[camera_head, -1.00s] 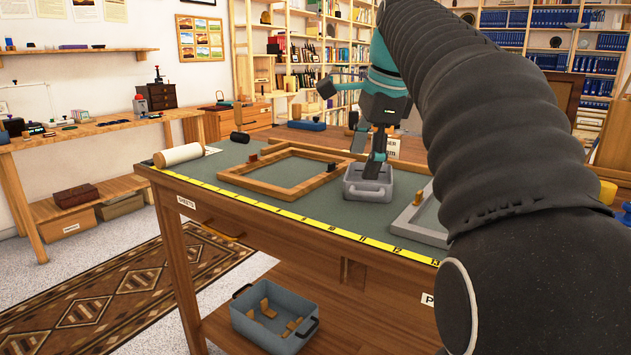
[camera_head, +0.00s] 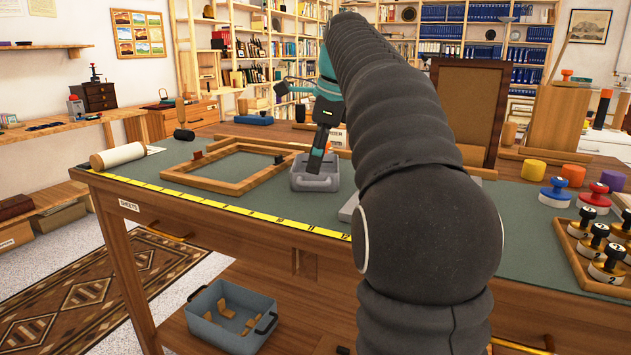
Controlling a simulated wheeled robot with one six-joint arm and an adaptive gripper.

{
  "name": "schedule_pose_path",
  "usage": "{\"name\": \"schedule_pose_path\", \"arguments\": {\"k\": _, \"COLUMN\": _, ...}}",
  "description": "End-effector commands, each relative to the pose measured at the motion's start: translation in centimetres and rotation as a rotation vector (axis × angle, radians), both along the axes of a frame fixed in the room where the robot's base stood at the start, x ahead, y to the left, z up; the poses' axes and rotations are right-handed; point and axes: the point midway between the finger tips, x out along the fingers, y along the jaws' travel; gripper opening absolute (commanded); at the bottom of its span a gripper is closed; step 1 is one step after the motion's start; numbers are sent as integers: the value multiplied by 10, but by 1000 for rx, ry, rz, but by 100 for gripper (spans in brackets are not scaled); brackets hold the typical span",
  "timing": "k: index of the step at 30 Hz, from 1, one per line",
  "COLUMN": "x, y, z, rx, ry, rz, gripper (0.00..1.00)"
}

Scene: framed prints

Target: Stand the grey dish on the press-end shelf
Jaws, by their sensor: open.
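The grey dish (camera_head: 302,184) is a small, open rectangular tub with a handle on its side. It stands upright on the green top of the workbench (camera_head: 255,207), right of an empty wooden frame. My gripper (camera_head: 316,166) points down at the dish, its dark fingers at or just inside the rim. The jaws are open; whether they straddle a wall of the dish I cannot tell. My arm hides the bench behind it. I cannot tell which shelf is the press-end one; a low shelf (camera_head: 210,345) under the bench shows.
A blue-grey crate (camera_head: 228,333) with wooden pieces stands on the low shelf. The wooden frame (camera_head: 215,184) and a white roll (camera_head: 118,156) lie left of the dish. Numbered stamps (camera_head: 605,262) in a tray, coloured knobs and jars stand at the right. A yellow ruler runs along the front edge.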

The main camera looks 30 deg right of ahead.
Motion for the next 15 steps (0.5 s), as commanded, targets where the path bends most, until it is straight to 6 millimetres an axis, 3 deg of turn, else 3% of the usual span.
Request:
{"name": "schedule_pose_path", "arguments": {"k": 7, "x": 3, "y": 2, "z": -16, "rx": 0, "ry": 0, "rz": 1, "gripper": 72}}
{"name": "schedule_pose_path", "arguments": {"k": 15, "x": 8, "y": 6, "z": -52, "rx": 1, "ry": 1, "rz": 2, "gripper": 72}}
